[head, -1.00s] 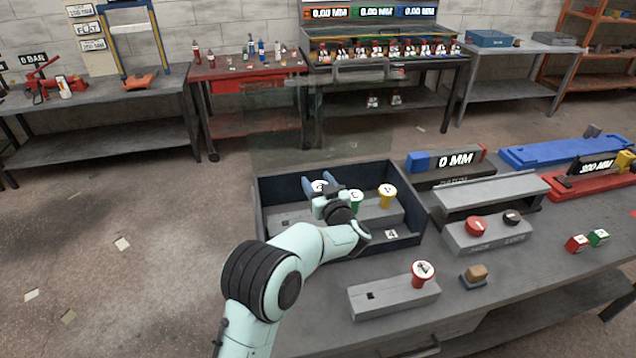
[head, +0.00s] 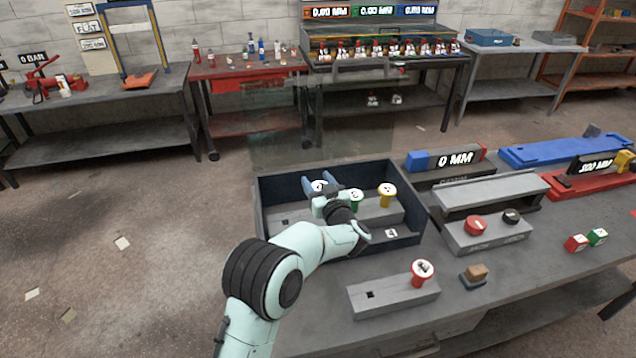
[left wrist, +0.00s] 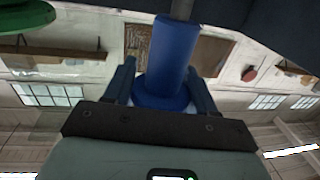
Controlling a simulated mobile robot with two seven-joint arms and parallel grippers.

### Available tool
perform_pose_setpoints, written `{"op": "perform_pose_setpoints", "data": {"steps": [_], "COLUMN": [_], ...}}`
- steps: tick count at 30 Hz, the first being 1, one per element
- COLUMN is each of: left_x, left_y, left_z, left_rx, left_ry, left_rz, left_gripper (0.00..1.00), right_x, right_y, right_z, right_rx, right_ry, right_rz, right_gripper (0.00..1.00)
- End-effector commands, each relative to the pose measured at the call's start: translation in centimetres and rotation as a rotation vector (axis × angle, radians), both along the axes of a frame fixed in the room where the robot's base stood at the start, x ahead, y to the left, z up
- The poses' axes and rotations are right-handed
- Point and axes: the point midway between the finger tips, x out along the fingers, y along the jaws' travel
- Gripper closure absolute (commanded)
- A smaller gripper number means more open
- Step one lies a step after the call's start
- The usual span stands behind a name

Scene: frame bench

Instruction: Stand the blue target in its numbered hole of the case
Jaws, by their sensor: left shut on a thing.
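The blue target (left wrist: 172,60) is between the fingers of my left gripper (left wrist: 160,92) in the left wrist view, which is shut on it. In the head view my left gripper (head: 325,188) is inside the dark case (head: 408,241), at the left end of the grey block with holes (head: 285,222). The gripper hides most of the target there; only its pale top (head: 318,186) shows. I cannot tell how deep the target sits in a hole. A green target (head: 355,196) and a yellow target (head: 387,193) stand to its right in the case. My right gripper is not in view.
A grey block (head: 395,298) in front of the case holds a red target (head: 422,270). A small brown-topped block (head: 473,275) lies beside it. To the right is a control box with red (head: 475,226) and black buttons. The bench front is partly clear.

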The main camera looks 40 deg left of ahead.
Motion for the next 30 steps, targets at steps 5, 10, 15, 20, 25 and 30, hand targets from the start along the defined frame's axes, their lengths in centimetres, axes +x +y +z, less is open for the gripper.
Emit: {"op": "perform_pose_setpoints", "data": {"steps": [5,10,15,20,25,30], "left_x": [0.0,0.0,0.0,0.0,0.0,0.0], "left_y": [0.0,0.0,0.0,0.0,0.0,0.0], "left_z": [-0.5,-0.9,-1.3,-1.7,-2.2,-2.6], "left_rx": [0.001,0.001,0.001,0.001,0.001,0.001], "left_ry": [-0.001,0.0,0.0,0.0,0.0,0.0], "left_rz": [0.0,0.001,0.001,0.001,0.001,0.001], "left_gripper": [0.76,0.76,0.76,0.76,0.76,0.76], "right_x": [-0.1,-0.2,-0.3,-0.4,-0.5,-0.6], "right_y": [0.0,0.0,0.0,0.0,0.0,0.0], "right_z": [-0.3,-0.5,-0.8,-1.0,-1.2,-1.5], "right_rx": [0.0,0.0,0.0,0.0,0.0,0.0], "right_ry": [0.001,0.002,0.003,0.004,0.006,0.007], "right_rz": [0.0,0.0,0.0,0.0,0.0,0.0], "right_gripper": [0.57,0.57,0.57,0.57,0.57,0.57]}}
